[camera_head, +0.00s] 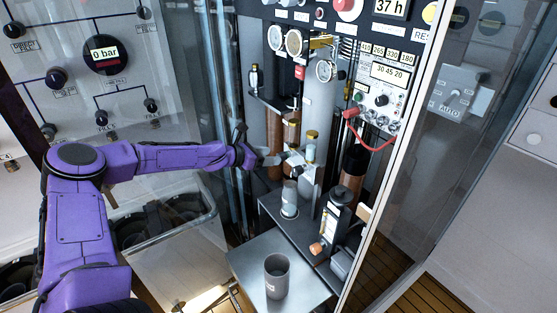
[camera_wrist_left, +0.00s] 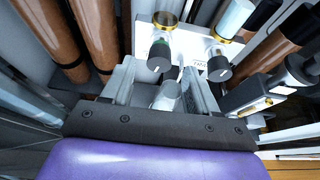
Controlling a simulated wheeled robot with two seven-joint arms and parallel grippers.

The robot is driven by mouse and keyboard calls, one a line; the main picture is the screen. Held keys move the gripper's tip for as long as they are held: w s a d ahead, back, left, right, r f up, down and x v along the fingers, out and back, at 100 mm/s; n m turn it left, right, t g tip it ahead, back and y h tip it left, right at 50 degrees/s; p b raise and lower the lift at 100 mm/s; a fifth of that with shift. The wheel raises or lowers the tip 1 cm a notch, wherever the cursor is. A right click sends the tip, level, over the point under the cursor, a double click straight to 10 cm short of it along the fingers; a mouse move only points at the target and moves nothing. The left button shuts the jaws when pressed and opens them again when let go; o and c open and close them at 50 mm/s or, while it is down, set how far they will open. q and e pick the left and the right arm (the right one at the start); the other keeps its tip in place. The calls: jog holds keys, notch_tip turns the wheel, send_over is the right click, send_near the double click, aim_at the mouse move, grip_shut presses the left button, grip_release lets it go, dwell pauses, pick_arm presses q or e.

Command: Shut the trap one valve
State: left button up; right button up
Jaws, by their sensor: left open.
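A pale valve block (camera_wrist_left: 187,47) with brass-ringed tubes stands in front of my left wrist. It carries two dark-tipped knobs: a left knob (camera_wrist_left: 160,55) and a right knob (camera_wrist_left: 218,67). Small lettering beside the right knob is too small to read, so I cannot tell which is the trap one valve. My left gripper (camera_wrist_left: 163,82) is open, its fingers pointing at the block, with the left knob just beyond the fingertips. A grey cylindrical part (camera_wrist_left: 168,95) shows between the fingers. In the head view the gripper (camera_head: 270,158) is beside the block (camera_head: 303,168). My right gripper is out of view.
Copper-brown cylinders (camera_wrist_left: 45,38) stand close on the left. A grey cup (camera_head: 277,277) stands on a metal shelf (camera_head: 245,265) below. A glass panel edge (camera_head: 385,190) bounds the right side.

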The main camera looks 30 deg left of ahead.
pick_arm(q)
jog(key=b+x, duration=0.1)
jog(key=x, duration=0.3)
jog(key=shift+w+d+f, duration=0.1)
jog(key=shift+w+f, duration=0.1)
jog(key=shift+w, duration=0.1)
jog(key=c, duration=1)
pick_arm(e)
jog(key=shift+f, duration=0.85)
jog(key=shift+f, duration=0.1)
